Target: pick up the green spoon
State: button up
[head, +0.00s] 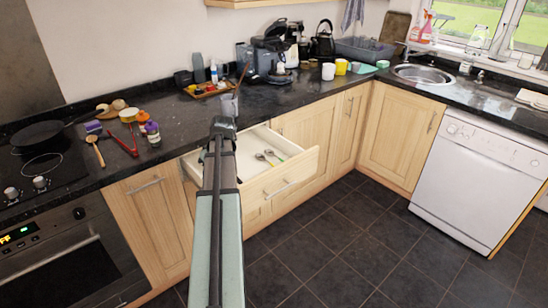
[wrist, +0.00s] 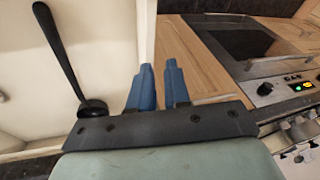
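Two spoons lie in the open drawer (head: 247,164) in the head view. One spoon (head: 262,157) and another spoon (head: 274,155) look grey, and I cannot make out a clearly green one. The wrist view shows a black ladle-like utensil (wrist: 62,55) inside the drawer, left of my gripper. My gripper (wrist: 159,78) has two blue fingers with a narrow empty gap between them, over the drawer's side wall (wrist: 148,30). In the head view my arm hides part of the drawer, and the fingertips are not clear.
A hob and oven (head: 60,258) stand at the left. On the dark worktop (head: 185,125) lie red tongs (head: 122,141), a wooden spoon (head: 95,148), a purple-capped bottle (head: 152,133) and a tray of jars (head: 209,89). Floor (head: 330,235) right of the drawer is clear.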

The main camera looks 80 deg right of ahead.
jog(key=s+d+r+m+g+h, duration=0.1)
jog(key=s+d+r, duration=0.3)
jog(key=s+d, duration=0.55)
jog(key=m+g+h, duration=0.1)
jog(key=m+g, duration=0.1)
jog(key=g, duration=0.2)
send_over(278, 158)
jog(key=s+a, duration=0.1)
jog(key=a, duration=0.3)
notch_tip(278, 158, down, 2)
jog(key=f, duration=0.4)
jog(key=s+d+f, duration=0.1)
jog(key=f, duration=0.7)
jog(key=shift+s+d+f, duration=0.25)
jog(key=shift+f, duration=0.15)
grip_shut()
